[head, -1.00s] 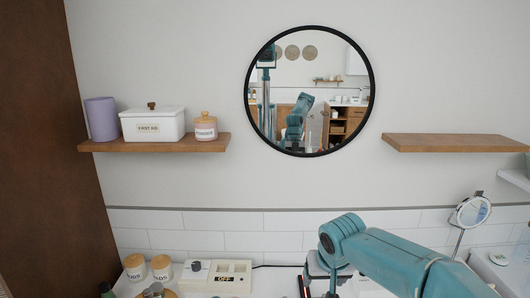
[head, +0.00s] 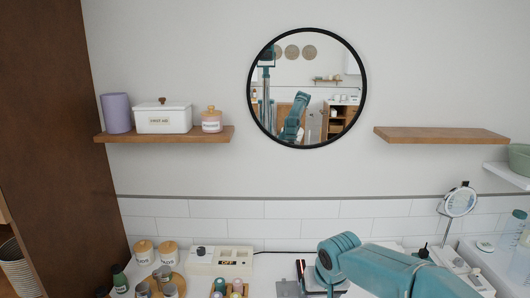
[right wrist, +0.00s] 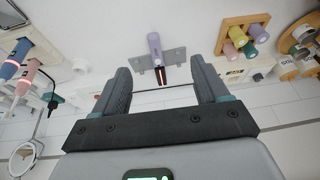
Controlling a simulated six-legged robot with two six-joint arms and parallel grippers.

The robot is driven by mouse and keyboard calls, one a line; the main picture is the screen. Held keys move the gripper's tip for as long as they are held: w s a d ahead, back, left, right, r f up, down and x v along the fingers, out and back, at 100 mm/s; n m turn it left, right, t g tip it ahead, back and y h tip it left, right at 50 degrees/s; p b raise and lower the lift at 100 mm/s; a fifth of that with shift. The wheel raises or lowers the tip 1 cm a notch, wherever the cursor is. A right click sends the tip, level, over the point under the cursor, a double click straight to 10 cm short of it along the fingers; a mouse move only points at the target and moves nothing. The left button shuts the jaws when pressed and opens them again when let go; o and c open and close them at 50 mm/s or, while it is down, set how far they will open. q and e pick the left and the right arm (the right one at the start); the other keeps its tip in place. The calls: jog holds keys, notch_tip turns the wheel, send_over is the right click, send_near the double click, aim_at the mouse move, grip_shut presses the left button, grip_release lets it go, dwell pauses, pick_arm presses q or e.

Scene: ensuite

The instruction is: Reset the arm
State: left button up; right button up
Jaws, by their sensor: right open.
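My right arm (head: 385,268) comes in from the right in the head view, low over the white counter. Its gripper (head: 318,285) points down at the bottom edge and is partly hidden there. In the right wrist view the two grey fingers of my right gripper (right wrist: 161,85) are spread wide with nothing between them. Beyond the fingertips, a purple cylinder (right wrist: 155,44) lies by a grey plate (right wrist: 174,55), apart from the fingers. My left gripper is in neither view.
A white box with dials (head: 222,260), lidded jars (head: 145,252) and small bottles (head: 237,289) crowd the counter at left. A standing mirror (head: 460,201) is at right. Wooden shelves (head: 440,134) and a round mirror (head: 307,88) are on the wall.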

jog(key=s+a+f+g+y, duration=0.1)
jog(key=s+f, duration=0.5)
jog(key=f, duration=0.4)
jog(key=s+a+f+g+y, duration=0.1)
jog(key=s+f+y, duration=0.1)
jog(key=s+f, duration=0.6)
jog(key=s+d+f+m+g+b, duration=0.1)
jog(key=s+f, duration=0.4)
jog(key=s, duration=0.4)
jog(key=s+f+m+g, duration=0.1)
jog(key=s+f+m, duration=0.1)
jog(key=s+f, duration=0.55)
pick_arm(q)
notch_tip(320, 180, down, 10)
jog(key=b, duration=0.9)
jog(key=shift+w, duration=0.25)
pick_arm(e)
notch_tip(320, 180, down, 7)
jog(key=shift+s+n, duration=0.3)
jog(key=shift+s, duration=0.05)
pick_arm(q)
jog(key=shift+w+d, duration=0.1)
pick_arm(e)
jog(key=shift+f, duration=0.1)
